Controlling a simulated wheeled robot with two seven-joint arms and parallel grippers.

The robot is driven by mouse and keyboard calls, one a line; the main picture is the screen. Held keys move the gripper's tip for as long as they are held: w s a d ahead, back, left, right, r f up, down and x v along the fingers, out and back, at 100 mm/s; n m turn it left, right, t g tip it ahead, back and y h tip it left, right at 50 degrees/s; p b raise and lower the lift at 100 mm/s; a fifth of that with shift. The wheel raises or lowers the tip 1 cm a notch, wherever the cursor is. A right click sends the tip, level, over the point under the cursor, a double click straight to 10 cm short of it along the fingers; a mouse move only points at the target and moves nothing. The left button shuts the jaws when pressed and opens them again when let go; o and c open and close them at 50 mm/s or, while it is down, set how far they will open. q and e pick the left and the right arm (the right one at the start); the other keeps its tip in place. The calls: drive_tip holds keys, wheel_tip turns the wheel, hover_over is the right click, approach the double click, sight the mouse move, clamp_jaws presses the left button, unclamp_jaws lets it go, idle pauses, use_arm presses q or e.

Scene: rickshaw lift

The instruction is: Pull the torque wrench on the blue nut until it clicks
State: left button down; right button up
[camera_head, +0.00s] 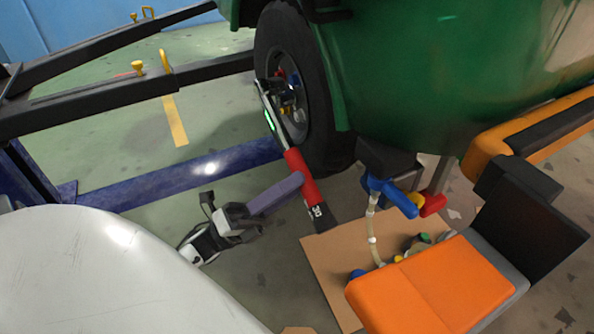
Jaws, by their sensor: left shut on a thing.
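The torque wrench (301,175) has a red handle, a silver shaft with a lit green display and a dark lower end. It slants from the wheel hub down to the right. Its upper end is at the hub of the black-tyred wheel (315,100). Small red, blue and yellow nuts show at the hub, but the wrench's fit on the blue nut is too small to make out. My left gripper (290,188) is shut on the wrench's red handle from the left side. My right gripper is not in view.
The green rickshaw body (430,75) fills the upper right. Dark frame bars (120,98) and a blue beam (190,172) cross the left. Some floor between shows clear.

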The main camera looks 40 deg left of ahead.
use_arm(q)
drive_tip(key=shift+s+a+r, duration=0.15)
drive_tip(key=shift+s, duration=0.2)
drive_tip(key=s+a+p, duration=0.1)
drive_tip(key=s+a, duration=0.1)
drive_tip(key=s, duration=0.4)
drive_tip(key=shift+s+a, duration=0.25)
drive_tip(key=shift+a, duration=0.1)
idle(0.8)
